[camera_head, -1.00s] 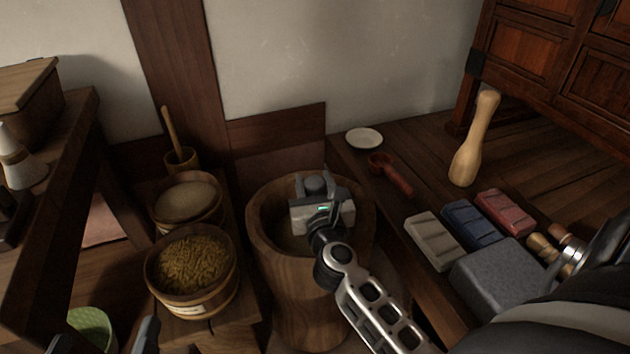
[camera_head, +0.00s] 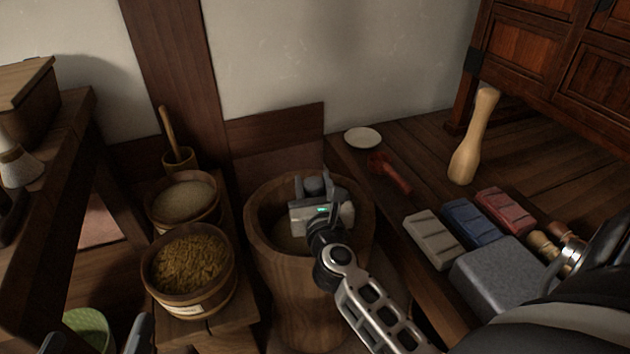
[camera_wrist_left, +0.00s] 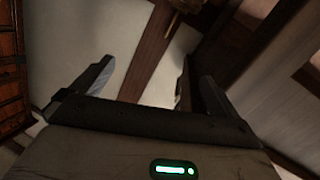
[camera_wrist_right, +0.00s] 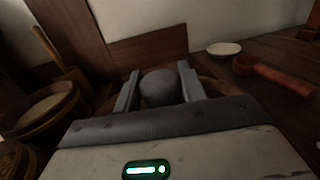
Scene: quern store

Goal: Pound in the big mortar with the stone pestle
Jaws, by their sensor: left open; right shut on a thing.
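The big mortar (camera_head: 285,285) is a deep wooden tub standing on the floor at the middle of the head view. My right gripper (camera_head: 314,184) is over its mouth, shut on the grey stone pestle (camera_head: 314,188). The pestle's rounded top also shows between the fingers in the right wrist view (camera_wrist_right: 160,88). Its lower part is hidden by the gripper, so I cannot tell whether it touches the mortar's bottom. My left gripper (camera_wrist_left: 148,72) is open and empty. Its fingertips just show at the lower left of the head view.
A grain tub (camera_head: 205,303) and a flour-like tub (camera_head: 181,222) stand left of the mortar. A wooden pestle (camera_head: 473,142), red scoop (camera_head: 392,175), white dish (camera_head: 363,138), coloured blocks (camera_head: 470,222) and grey stone block (camera_head: 503,278) are on the right platform. A dark shelf edges the left.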

